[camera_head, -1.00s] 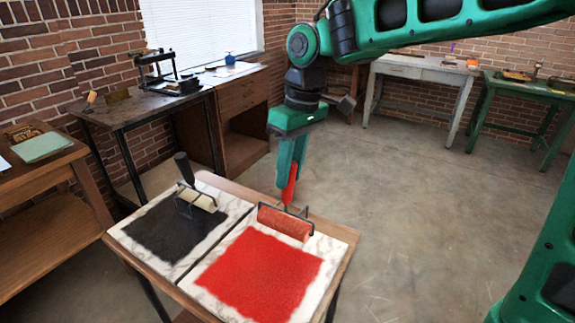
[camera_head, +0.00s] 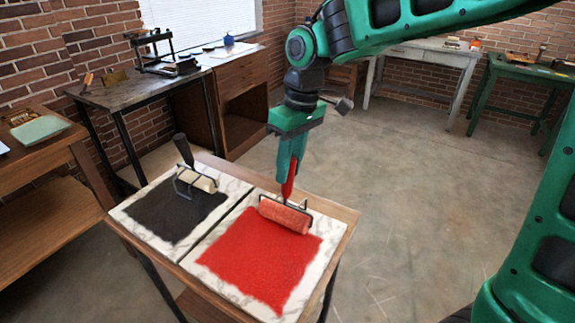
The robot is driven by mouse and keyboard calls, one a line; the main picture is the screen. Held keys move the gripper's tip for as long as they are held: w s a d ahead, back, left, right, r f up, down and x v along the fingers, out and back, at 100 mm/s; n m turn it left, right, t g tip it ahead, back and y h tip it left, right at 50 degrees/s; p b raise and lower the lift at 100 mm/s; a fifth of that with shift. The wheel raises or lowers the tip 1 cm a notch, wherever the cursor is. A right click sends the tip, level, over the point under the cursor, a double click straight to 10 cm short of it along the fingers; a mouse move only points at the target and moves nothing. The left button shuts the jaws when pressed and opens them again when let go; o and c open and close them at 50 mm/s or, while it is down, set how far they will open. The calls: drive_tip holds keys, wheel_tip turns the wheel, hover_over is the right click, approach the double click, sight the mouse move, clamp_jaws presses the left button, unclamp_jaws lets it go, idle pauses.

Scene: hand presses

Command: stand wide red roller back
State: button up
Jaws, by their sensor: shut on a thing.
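The wide red roller (camera_head: 285,217) is at the back edge of the right marble slab (camera_head: 318,262), by the far edge of the red ink patch (camera_head: 258,252). Its red handle (camera_head: 291,180) points up, and its dark frame shows around the roller. My gripper (camera_head: 289,172) is shut on the red handle from above. I cannot tell whether the roller touches the slab or hangs just over it.
A cream roller with a black handle (camera_head: 183,150) stands on the left slab beside black ink (camera_head: 175,212). Both slabs lie on a small wooden table (camera_head: 345,215). A dark workbench with a press (camera_head: 160,55) stands behind left. The floor at right is clear.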

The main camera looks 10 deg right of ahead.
idle(0.3)
drive_tip(key=o, duration=1.5)
drive_tip(key=shift+c, duration=0.2)
drive_tip(key=shift+w+d+r, duration=0.1)
drive_tip(key=shift+d+r, duration=0.15)
drive_tip(key=shift+r, duration=1.25)
drive_tip(key=shift+s+d+r, duration=0.1)
drive_tip(key=shift+d+r, duration=0.1)
drive_tip(key=shift+r, duration=1.25)
drive_tip(key=shift+w+d+r, duration=0.1)
drive_tip(key=shift+d+r, duration=0.15)
drive_tip(key=shift+r, duration=1.25)
